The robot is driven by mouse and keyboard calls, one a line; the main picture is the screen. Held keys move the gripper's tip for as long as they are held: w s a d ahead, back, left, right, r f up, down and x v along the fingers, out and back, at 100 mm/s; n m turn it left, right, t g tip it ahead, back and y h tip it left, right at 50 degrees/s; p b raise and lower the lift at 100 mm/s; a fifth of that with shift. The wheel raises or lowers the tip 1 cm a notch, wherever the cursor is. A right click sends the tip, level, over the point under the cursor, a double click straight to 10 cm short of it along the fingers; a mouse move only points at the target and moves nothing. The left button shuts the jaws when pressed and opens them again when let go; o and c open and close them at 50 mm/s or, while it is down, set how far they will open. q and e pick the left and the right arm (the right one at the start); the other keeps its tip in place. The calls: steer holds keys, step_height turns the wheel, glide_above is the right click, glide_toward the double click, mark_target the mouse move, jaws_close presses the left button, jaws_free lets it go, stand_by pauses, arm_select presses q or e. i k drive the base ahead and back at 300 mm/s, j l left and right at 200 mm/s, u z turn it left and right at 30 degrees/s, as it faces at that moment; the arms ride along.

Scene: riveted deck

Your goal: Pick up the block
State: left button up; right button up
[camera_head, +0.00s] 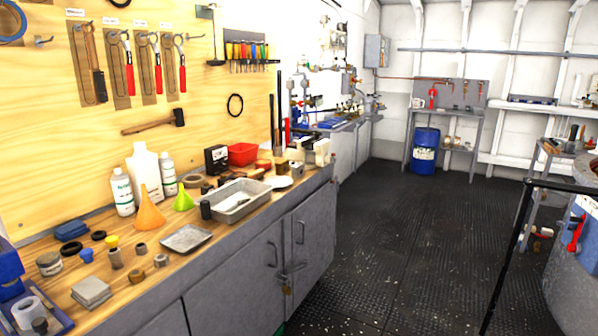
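No single thing stands out clearly as the block. On the wooden workbench (133,282) in the head view, a grey square stack (92,291) lies near the front left. A small dark blue block-like thing (72,230) lies farther back by the pegboard wall. A black box-shaped thing (216,158) stands at the back, beside a red tray. I cannot tell which of these is the block. Neither of my grippers is in view.
Bottles (146,172), an orange funnel (149,212), a grey tray (238,200) and a flat metal pan (186,238) crowd the bench. Tools hang above. The dark floor (400,230) is open to the right. A thin black rail (508,255) stands at the right, and a blue drum (424,152) far back.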

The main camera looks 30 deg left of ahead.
mark_target(298, 169)
steer(key=i+j, duration=0.15)
steer(key=i, duration=0.35)
steer(key=i+j, duration=0.15)
steer(key=i, duration=0.35)
steer(key=i+j+u, duration=0.1)
steer(key=i, duration=0.4)
